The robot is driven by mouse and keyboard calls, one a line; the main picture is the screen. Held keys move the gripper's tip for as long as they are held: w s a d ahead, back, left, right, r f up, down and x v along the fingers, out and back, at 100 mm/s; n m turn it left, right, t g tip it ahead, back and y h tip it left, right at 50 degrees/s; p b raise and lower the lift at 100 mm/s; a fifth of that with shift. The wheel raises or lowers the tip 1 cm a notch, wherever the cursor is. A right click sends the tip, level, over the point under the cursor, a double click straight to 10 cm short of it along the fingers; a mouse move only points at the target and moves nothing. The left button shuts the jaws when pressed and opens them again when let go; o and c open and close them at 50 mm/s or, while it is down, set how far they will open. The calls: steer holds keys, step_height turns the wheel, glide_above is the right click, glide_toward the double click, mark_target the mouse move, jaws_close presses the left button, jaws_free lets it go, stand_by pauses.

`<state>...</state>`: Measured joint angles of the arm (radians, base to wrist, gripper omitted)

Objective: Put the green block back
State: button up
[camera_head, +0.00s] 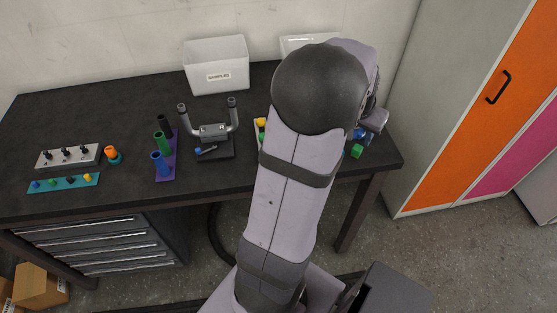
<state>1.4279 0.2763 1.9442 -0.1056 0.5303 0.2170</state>
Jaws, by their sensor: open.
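The green block (356,151) lies on the dark table (110,190) near its front right edge, just right of my arm. Blue pieces (361,133) lie just behind it, partly hidden by my arm. My gripper (372,118) is open, partly hidden behind my arm, and sits above and behind the green block, apart from it. A light tray (256,132) with yellow and green pieces is mostly hidden behind my arm.
A white bin labelled samples (217,66) and another white container (308,42) stand at the back. A handlebar stand (213,145), coloured cylinders (162,142), an orange knob (111,152) and peg strips (66,170) occupy the left. A cabinet (440,120) stands right.

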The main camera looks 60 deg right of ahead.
steer(key=w+a+f+n+t+y, duration=0.2)
steer(key=w+a+n, duration=0.6)
steer(key=w+a, duration=1.25)
steer(key=s+a+f+n+g+y, duration=0.1)
steer(key=a+n, duration=0.4)
steer(key=a, duration=0.8)
steer(key=s+a+f+n+g+y, duration=0.1)
steer(key=s+a+n, duration=0.2)
steer(key=a, duration=1)
steer(key=shift+a+f+n+y, duration=0.25)
steer(key=shift+f+n+y, duration=0.05)
steer(key=shift+n, duration=0.7)
